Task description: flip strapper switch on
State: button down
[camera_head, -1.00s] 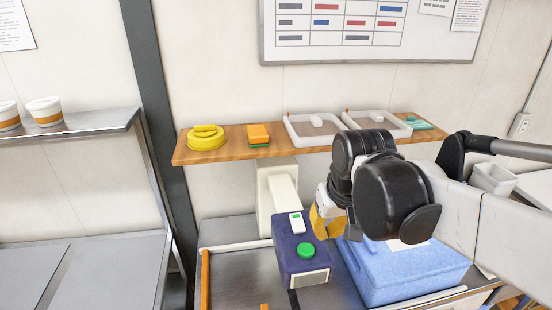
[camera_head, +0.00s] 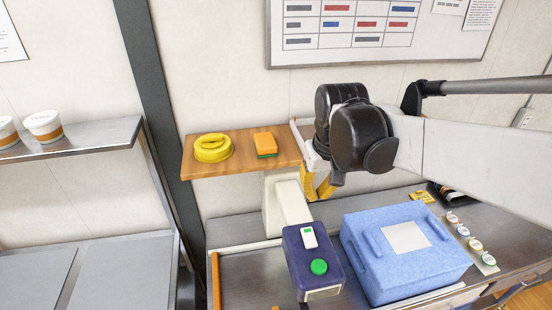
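The strapper is a dark purple box (camera_head: 297,268) at the end of a cream arm (camera_head: 290,203), above the metal bench. On its top are a white switch plate with a green rocker (camera_head: 309,238) and a round green button (camera_head: 319,267). My gripper (camera_head: 318,190), with yellow fingers, is just above and behind the switch, pointing down, and touches nothing that I can see. A gap shows between the fingers, and nothing is visible in it. The black wrist hides part of the wooden shelf.
A blue lidded box (camera_head: 365,255) stands right of the strapper, with several small round items (camera_head: 463,231) beyond it. The wooden shelf (camera_head: 222,170) behind holds a yellow round object (camera_head: 213,150) and an orange-green sponge (camera_head: 265,144). White cups (camera_head: 43,126) stand on the left shelf.

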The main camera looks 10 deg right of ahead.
jog(key=b, duration=0.1)
send_near(308, 224)
jog(key=f, duration=0.5)
jog(key=shift+s+a+f, duration=0.2)
jog(key=shift+a+f, duration=0.1)
jog(key=shift+a, duration=0.05)
jog(key=f+b, duration=0.1)
jog(key=f+g+b, duration=0.1)
jog(key=shift+w+b, duration=0.3)
jog(key=shift+b, duration=0.05)
jog(key=shift+w+r, duration=0.1)
jog(key=shift+r, duration=0.1)
jog(key=shift+r+p, duration=0.15)
jog(key=shift+p, duration=0.15)
jog(key=shift+r+p, duration=0.3)
jog(key=shift+r, duration=0.5)
